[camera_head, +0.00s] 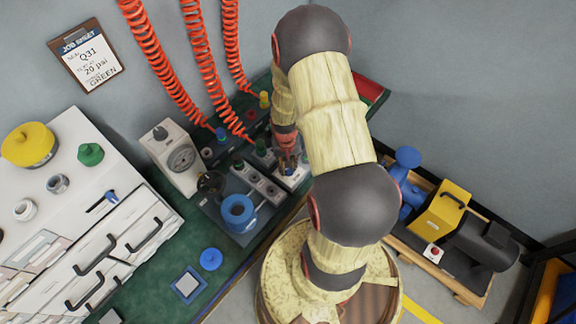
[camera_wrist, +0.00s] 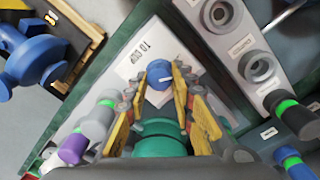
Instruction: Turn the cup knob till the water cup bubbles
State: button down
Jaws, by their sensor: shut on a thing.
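A blue knob (camera_wrist: 159,73) with a white pointer mark sits on a pale plate beside a label that seems to read "TO CUP". The two yellow-padded fingers of my gripper (camera_wrist: 160,85) are on either side of the knob and shut on it. In the head view my gripper (camera_head: 287,158) reaches down to the bench panel, and a bit of the blue knob (camera_head: 290,172) shows below it. I cannot make out the water cup or any bubbles in either view.
Grey fittings (camera_wrist: 221,15) and black, green-banded plugs (camera_wrist: 290,107) stand close to the right of my gripper. A purple-capped fitting (camera_wrist: 73,148) is at the lower left. A gauge box (camera_head: 170,155) and blue ring (camera_head: 238,212) stand nearby. Red coiled hoses (camera_head: 200,62) hang behind.

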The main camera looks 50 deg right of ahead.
jog(key=m, duration=0.5)
jog(key=shift+m, duration=0.4)
dwell(0.3)
jog(key=c, duration=1.5)
grip_release()
notch_tip(320, 180, up, 12)
jog(key=shift+w, duration=0.25)
